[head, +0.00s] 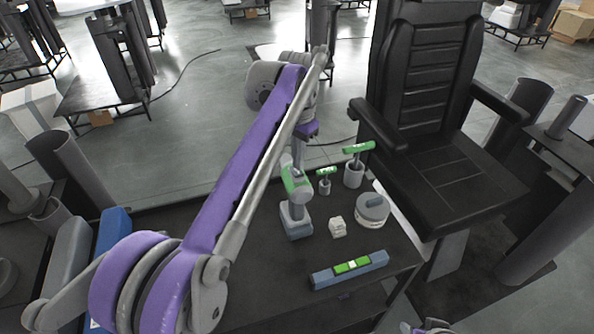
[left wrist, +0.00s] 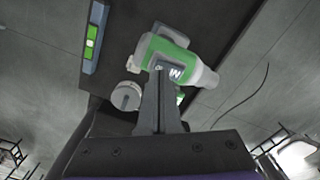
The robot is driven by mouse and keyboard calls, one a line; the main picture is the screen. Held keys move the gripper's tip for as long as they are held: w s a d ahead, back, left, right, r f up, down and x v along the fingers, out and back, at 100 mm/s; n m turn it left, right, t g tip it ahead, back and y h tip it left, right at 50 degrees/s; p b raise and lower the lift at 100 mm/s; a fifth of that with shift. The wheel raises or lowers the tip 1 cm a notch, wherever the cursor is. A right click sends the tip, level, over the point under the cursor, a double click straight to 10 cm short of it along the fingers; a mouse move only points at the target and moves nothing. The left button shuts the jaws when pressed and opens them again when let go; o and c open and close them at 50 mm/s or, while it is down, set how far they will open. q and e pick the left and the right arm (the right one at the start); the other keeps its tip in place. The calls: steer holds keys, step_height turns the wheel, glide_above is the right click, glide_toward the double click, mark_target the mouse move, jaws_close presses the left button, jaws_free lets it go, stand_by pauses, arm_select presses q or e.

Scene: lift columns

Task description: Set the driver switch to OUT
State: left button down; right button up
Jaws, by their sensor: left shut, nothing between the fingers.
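The green and grey driver (head: 297,183) stands upright on the dark table, its blue-grey base on the tabletop. In the left wrist view the driver (left wrist: 190,62) lies beyond the fingertips, and a dark patch on its side reads what looks like "IN". My left gripper (head: 297,150) points down at the driver from above; its fingers are shut and empty. In the left wrist view the shut fingertips (left wrist: 160,72) overlap the driver's side next to that patch and hide part of it. I cannot tell whether they touch it.
Two green T-handled tools (head: 353,165) stand in grey holders right of the driver. A round grey dial-like part (head: 372,210), a small pale block (head: 337,227) and a blue-grey level (head: 349,269) are nearby. A black seat (head: 450,190) stands at the table's right edge.

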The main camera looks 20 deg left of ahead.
mark_target(298, 173)
arm_select(q)
steer(key=shift+f+b, duration=0.4)
steer(key=shift+f, duration=0.6)
arm_select(e)
steer(key=shift+s+f, duration=0.25)
steer(key=shift+f, duration=0.35)
stand_by(0.3)
arm_select(q)
steer(key=shift+r, duration=0.1)
arm_select(e)
steer(key=shift+r, duration=0.15)
arm_select(q)
steer(key=shift+r+p, duration=1.9)
steer(key=shift+r, duration=1.6)
steer(key=shift+w+f, duration=0.1)
arm_select(e)
steer(key=w+r, duration=0.2)
steer(key=r, duration=0.3)
steer(key=shift+w+r, duration=0.15)
steer(key=shift+w, duration=0.25)
steer(key=shift+s, duration=0.15)
arm_select(q)
steer(key=shift+s, duration=0.2)
